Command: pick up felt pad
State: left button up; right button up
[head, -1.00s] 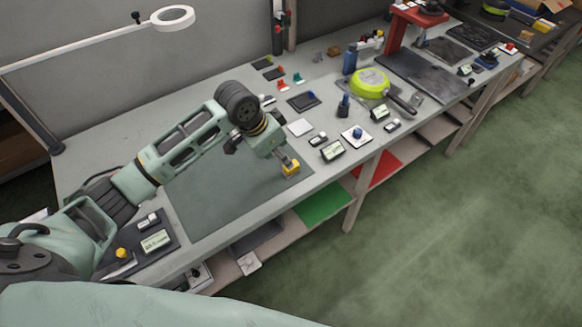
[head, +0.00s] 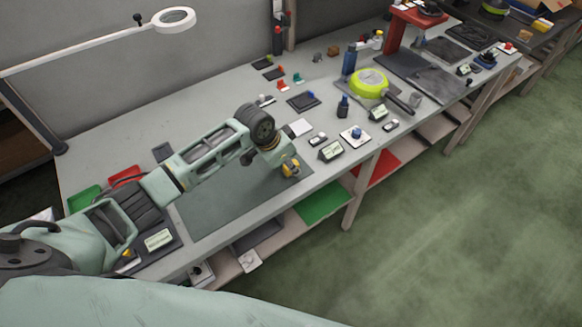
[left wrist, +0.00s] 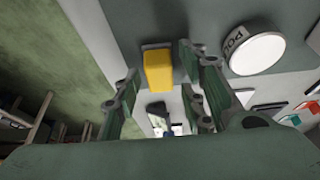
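A small yellow block with a grey edge, which I take to be the felt pad (head: 294,173), is near the right end of the dark green mat (head: 215,208). In the left wrist view the yellow block (left wrist: 158,71) lies between the fingers, with visible gaps to either side. My left gripper (head: 287,164) is low over the block and partly hides it in the head view. The fingers (left wrist: 158,80) are apart and not closed on it. My right gripper is in neither view.
A round white-topped tin (left wrist: 257,53) stands close beside the fingers. The bench's front edge is close.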

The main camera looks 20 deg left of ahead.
pick_arm(q)
grip_shut()
jog(key=shift+w+r, duration=0.1)
jog(key=shift+r, duration=0.35)
jog(key=r, duration=0.1)
jog(key=d+r+b, duration=0.1)
jog(key=r, duration=0.1)
jog(key=shift+r+b, duration=0.3)
jog(key=s+d+r+b, duration=0.2)
jog(key=d+r, duration=0.4)
jog(key=d, duration=0.4)
jog(key=shift+d+r, duration=0.3)
